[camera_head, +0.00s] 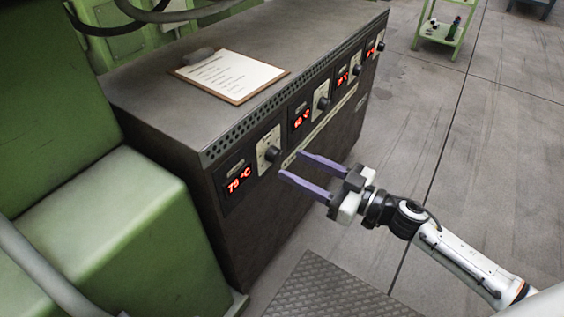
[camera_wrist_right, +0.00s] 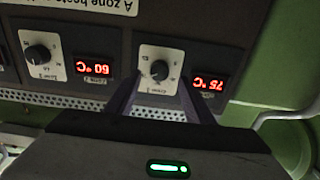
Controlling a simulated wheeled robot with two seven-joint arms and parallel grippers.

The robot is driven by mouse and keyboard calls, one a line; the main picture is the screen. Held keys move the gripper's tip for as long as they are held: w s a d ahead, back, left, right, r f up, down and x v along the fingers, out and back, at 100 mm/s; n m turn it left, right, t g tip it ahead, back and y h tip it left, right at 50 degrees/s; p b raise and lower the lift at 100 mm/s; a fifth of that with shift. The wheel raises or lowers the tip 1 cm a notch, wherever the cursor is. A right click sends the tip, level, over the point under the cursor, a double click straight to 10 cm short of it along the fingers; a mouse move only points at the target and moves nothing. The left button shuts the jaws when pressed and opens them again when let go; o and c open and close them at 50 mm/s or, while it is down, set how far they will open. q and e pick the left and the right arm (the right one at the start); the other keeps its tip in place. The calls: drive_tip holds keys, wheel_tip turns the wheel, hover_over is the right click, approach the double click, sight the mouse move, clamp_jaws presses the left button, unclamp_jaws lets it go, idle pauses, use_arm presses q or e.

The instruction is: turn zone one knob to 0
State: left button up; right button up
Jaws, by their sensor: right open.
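The zone one knob (camera_head: 272,154) is a black dial on a pale plate, on the front of the dark control cabinet, beside a red display (camera_head: 238,179) reading 75 °C. In the right wrist view, which is upside down, the knob (camera_wrist_right: 159,70) lies between my two finger lines, with its display (camera_wrist_right: 208,84) on the right. My right gripper (camera_head: 292,164) is open and empty, its purple fingers pointing at the panel just right of the knob. Whether the fingertips touch the panel is unclear. My left gripper is out of view.
Further knobs and displays run along the cabinet, the nearest neighbour being the zone two knob (camera_head: 322,103). A clipboard (camera_head: 229,75) lies on the cabinet top. A green machine (camera_head: 120,230) stands close on the left. The floor (camera_head: 480,160) to the right is clear.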

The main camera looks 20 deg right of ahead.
sight(278, 158)
drive_tip(key=x, duration=0.5)
drive_tip(key=shift+b, duration=0.3)
drive_tip(key=c, duration=1)
drive_tip(key=shift+c, duration=0.2)
